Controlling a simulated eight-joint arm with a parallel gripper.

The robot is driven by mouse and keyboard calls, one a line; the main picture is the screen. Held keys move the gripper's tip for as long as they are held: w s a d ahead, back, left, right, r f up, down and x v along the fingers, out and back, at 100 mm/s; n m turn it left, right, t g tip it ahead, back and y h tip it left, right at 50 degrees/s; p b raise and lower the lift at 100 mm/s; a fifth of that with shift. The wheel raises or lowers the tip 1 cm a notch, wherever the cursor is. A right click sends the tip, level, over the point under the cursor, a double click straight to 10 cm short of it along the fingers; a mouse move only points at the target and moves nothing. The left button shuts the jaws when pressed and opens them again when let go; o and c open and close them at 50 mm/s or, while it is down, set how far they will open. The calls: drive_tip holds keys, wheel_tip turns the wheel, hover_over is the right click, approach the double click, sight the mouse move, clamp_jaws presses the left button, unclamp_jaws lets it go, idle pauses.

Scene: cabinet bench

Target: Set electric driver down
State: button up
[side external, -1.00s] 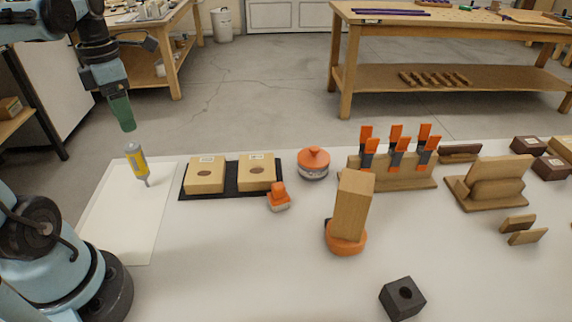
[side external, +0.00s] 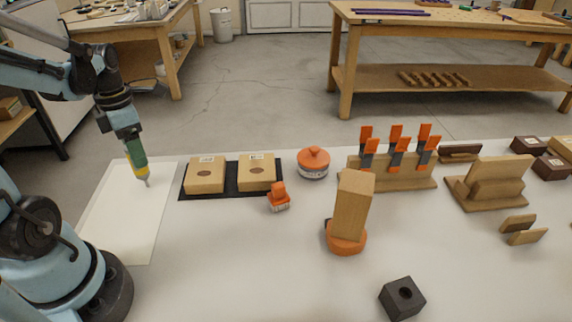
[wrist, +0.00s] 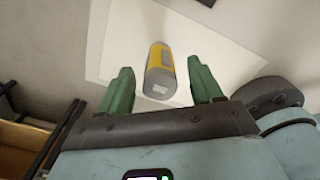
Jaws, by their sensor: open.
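The electric driver (side external: 142,174), yellow and grey, stands upright, tip down, on the white sheet (side external: 125,225) at the left of the bench. It also shows end-on in the wrist view (wrist: 160,72). My gripper (side external: 137,158) has green fingers and is directly over the driver's upper part. In the wrist view my gripper (wrist: 162,85) is open, with one finger on each side of the driver and a gap on both sides. The fingers hide part of the driver's upper body in the side view.
Right of the sheet, two wooden blocks (side external: 205,175) sit on a black mat (side external: 231,192). An orange-handled brush (side external: 279,197), an orange-lidded pot (side external: 313,163) and a wooden block on an orange base (side external: 350,205) stand farther right. The sheet's front part is clear.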

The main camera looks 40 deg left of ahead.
sight(143, 174)
drive_tip(key=shift+s+f, duration=0.1)
drive_tip(key=shift+f, duration=1.4)
clamp_jaws()
drive_tip(key=shift+r, duration=0.1)
